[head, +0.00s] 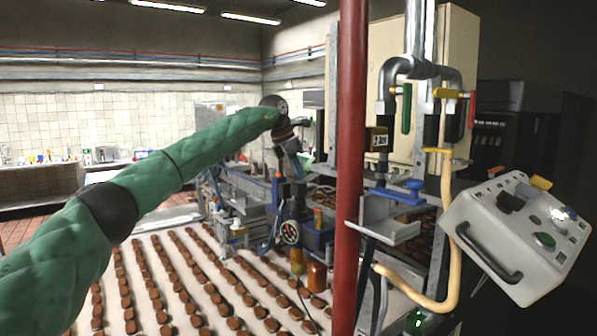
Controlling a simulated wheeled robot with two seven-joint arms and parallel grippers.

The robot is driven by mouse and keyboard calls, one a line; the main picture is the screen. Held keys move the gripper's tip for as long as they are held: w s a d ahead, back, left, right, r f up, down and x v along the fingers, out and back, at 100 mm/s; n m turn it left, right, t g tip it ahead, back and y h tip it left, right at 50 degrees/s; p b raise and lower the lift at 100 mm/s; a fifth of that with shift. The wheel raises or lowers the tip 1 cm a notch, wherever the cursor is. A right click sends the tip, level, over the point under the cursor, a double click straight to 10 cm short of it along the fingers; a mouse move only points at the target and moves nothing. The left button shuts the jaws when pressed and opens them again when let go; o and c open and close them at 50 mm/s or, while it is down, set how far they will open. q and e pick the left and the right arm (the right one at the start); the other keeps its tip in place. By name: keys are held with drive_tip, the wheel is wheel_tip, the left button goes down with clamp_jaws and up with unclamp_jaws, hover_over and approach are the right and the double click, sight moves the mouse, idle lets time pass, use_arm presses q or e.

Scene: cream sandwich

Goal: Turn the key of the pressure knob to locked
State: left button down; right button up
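My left arm, in a green sleeve, reaches from the lower left to the middle of the head view. Its gripper (297,172) points down over the blue machine parts beyond the conveyor; its fingers are too small and dark to tell open or shut. Below it is a round pressure gauge (291,232) with a dark dial, beside a blue housing (318,238). I cannot make out the pressure knob or its key for certain; they may be hidden by the gripper or too small. My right gripper is not in view.
A red vertical pole (350,170) stands just right of the gripper. A white conveyor (150,248) with rows of brown biscuits fills the lower left. Pipes with coloured valve handles (407,108) and a grey control box (520,238) stand at the right.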

use_arm(q)
drive_tip(key=shift+a+r, duration=0.15)
drive_tip(key=shift+r, duration=0.1)
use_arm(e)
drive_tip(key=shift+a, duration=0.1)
use_arm(q)
drive_tip(key=c, duration=1.8)
unclamp_jaws()
drive_tip(key=shift+o, duration=0.9)
drive_tip(key=shift+a+f, duration=0.1)
drive_tip(key=shift+a, duration=0.05)
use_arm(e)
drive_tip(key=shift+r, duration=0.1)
use_arm(q)
drive_tip(key=shift+r+b, duration=0.4)
drive_tip(key=shift+b, duration=0.05)
drive_tip(key=shift+s+a+r+b, duration=0.15)
drive_tip(key=shift+a+r+b, duration=0.2)
drive_tip(key=shift+r, duration=0.25)
drive_tip(key=shift+b+v, duration=0.85)
drive_tip(key=shift+v, duration=2)
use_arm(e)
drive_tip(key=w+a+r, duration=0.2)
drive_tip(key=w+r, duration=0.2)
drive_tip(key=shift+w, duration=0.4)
